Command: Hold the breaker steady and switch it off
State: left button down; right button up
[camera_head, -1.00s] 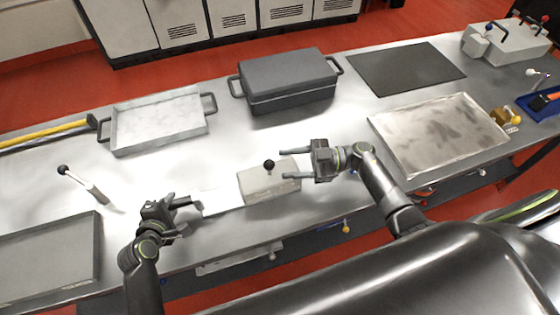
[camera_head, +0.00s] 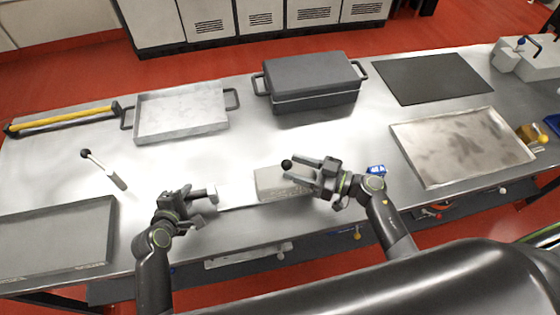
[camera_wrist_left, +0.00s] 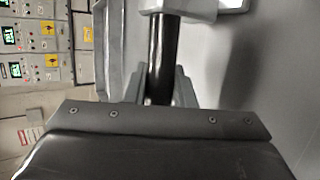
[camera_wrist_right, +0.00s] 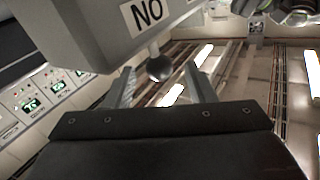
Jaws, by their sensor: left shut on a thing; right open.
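The breaker (camera_head: 270,182) is a pale box with a black ball knob (camera_head: 287,165) on top, near the front of the bench. My left gripper (camera_head: 206,193) is at its left end. In the left wrist view it is shut on a black bar (camera_wrist_left: 163,60) below a grey part; the bar's link to the breaker is not clear. My right gripper (camera_head: 304,171) is open at the right, its fingers by the knob. The right wrist view shows the knob (camera_wrist_right: 159,67) between the open fingers, under a grey body labelled "NO" (camera_wrist_right: 148,12).
A tray (camera_head: 55,240) lies at the front left, another tray (camera_head: 180,113) behind. A dark lidded box (camera_head: 312,82) stands at the back, and a metal tray (camera_head: 465,148) lies at the right.

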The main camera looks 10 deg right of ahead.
aim_at(288, 166)
jog(key=x, duration=0.5)
grip_shut()
dwell(0.3)
